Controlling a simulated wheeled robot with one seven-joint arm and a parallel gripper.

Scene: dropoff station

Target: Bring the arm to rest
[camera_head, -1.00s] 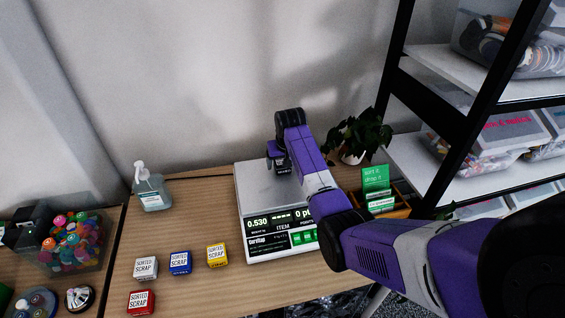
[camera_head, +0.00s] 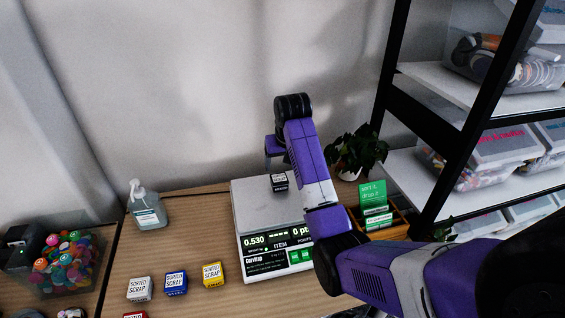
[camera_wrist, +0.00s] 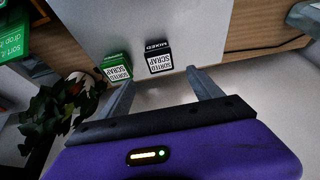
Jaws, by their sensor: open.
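My gripper (camera_head: 275,155) is above the back of the white weighing scale (camera_head: 250,205); my arm hides part of the scale. In the wrist view my gripper (camera_wrist: 160,78) has its two fingers spread with nothing between them. A black scrap cube (camera_head: 279,182) stands on the scale plate below my gripper, apart from it. The wrist view shows this black cube (camera_wrist: 158,58) beside a green scrap cube (camera_wrist: 116,68), both beyond the fingertips. The scale display reads 0.530.
White (camera_head: 139,289), blue (camera_head: 176,283) and yellow (camera_head: 213,275) cubes stand on the table left of the scale, near a sanitizer bottle (camera_head: 147,206). A plant (camera_head: 357,152), a green sign (camera_head: 373,193) and a black-framed shelf (camera_head: 435,125) are close on the right.

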